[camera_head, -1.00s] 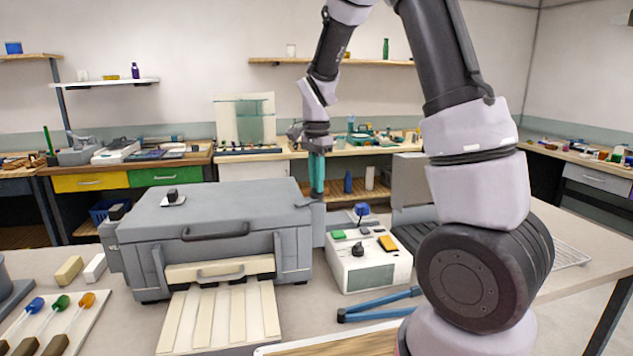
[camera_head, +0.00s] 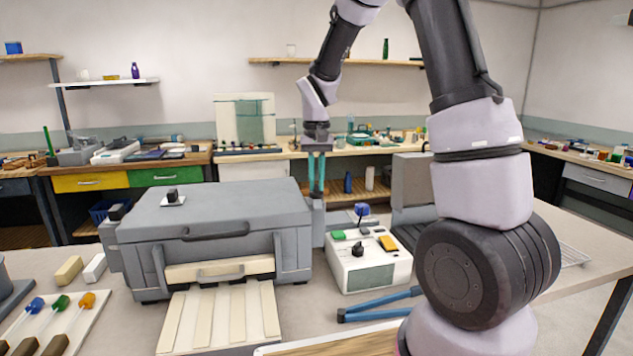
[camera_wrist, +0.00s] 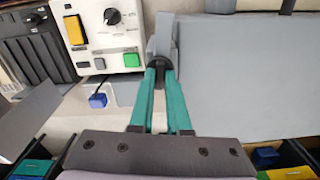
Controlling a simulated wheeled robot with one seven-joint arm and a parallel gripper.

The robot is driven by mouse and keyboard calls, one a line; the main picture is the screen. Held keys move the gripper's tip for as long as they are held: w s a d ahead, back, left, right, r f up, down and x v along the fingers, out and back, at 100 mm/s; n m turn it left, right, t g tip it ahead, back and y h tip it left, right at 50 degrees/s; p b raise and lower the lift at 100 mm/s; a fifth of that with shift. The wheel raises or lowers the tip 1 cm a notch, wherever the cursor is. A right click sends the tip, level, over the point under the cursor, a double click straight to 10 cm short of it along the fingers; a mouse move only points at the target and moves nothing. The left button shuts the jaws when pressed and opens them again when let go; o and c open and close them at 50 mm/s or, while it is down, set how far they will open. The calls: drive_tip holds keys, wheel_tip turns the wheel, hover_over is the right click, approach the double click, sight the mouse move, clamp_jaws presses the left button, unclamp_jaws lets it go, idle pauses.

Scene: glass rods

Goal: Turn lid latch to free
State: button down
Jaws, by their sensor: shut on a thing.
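The grey box's lid (camera_head: 215,205) is down, and its grey surface fills the right of the wrist view (camera_wrist: 245,70). The lid latch (camera_wrist: 163,38) is a grey lever with a dark round pivot at the lid's edge. In the wrist view the lever points away from my gripper, along the lid's edge. My gripper (camera_wrist: 159,68) has its teal fingers shut on the latch near the pivot. In the head view my gripper (camera_head: 316,192) points down at the box's right side; the latch is mostly hidden there.
A white control box (camera_head: 365,268) with a knob and coloured buttons stands right of the grey box. A blue-handled tool (camera_head: 380,307) lies in front of it. Cream slats (camera_head: 220,315) extend from the box's front. Coloured-handled tools (camera_head: 60,305) lie at the left.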

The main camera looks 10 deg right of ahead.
sight(317, 186)
drive_tip(key=shift+w+r+n, duration=0.1)
drive_tip(key=shift+n, duration=0.8)
drive_tip(key=c, duration=0.9)
unclamp_jaws()
wheel_tip(317, 186, up, 11)
drive_tip(key=shift+f, duration=0.15)
